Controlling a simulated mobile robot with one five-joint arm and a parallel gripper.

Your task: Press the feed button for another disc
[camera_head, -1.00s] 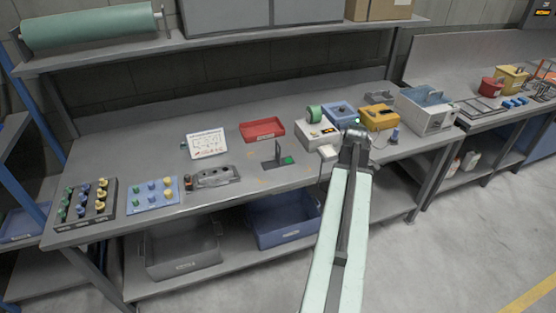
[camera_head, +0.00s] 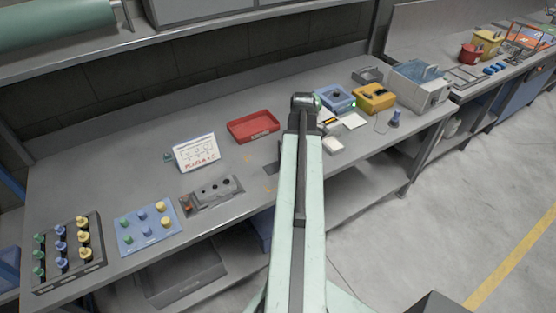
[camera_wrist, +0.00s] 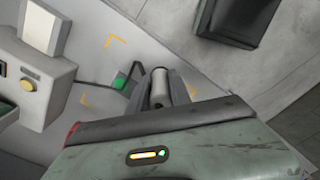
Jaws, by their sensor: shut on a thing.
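The white dispenser box stands towards the right of the bench; in the wrist view (camera_wrist: 45,100) it is at the left edge. A round pale yellow button (camera_wrist: 27,85) on its face may be the feed button; no label is readable. A pale chute or pad (camera_wrist: 45,28) juts from the box, and shows in the head view (camera_head: 333,145). My gripper (camera_wrist: 160,85) is shut on a grey cylinder (camera_wrist: 160,88), to the right of the button and apart from it. In the head view my arm hides the fingers and part of the box.
A dark bracket with a green patch (camera_wrist: 120,82) stands beside the fingers. A red tray (camera_head: 253,127), sign (camera_head: 196,152), grey holed block (camera_head: 212,192) and peg boards (camera_head: 150,228) lie left. Blue (camera_head: 335,97) and yellow (camera_head: 374,97) units stand right. A shelf hangs above.

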